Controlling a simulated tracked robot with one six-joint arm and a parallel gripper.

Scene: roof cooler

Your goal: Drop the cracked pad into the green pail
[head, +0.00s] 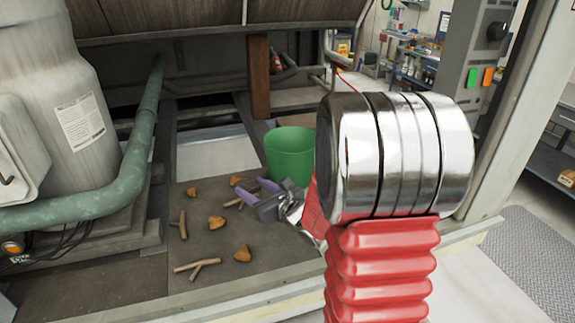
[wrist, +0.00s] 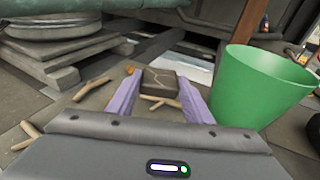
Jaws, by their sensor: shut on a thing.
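The cracked pad (wrist: 160,84) is a small dark brown block with pale crack lines on its face. My gripper (wrist: 157,88) is shut on it, with a purple finger on each side. In the head view my gripper (head: 251,187) is over the dark board, and the pad is hard to make out between the fingers. The green pail (head: 289,158) stands upright just beyond my gripper, partly behind my arm. In the wrist view the pail (wrist: 258,88) is close to the right of the right finger. The pad is outside the pail.
Several orange-brown lumps (head: 217,222) and forked twigs (head: 197,266) lie on the dark board. A green pipe (head: 135,165) and a big grey tank (head: 62,110) stand at the left. A wooden post (head: 259,76) rises behind the pail.

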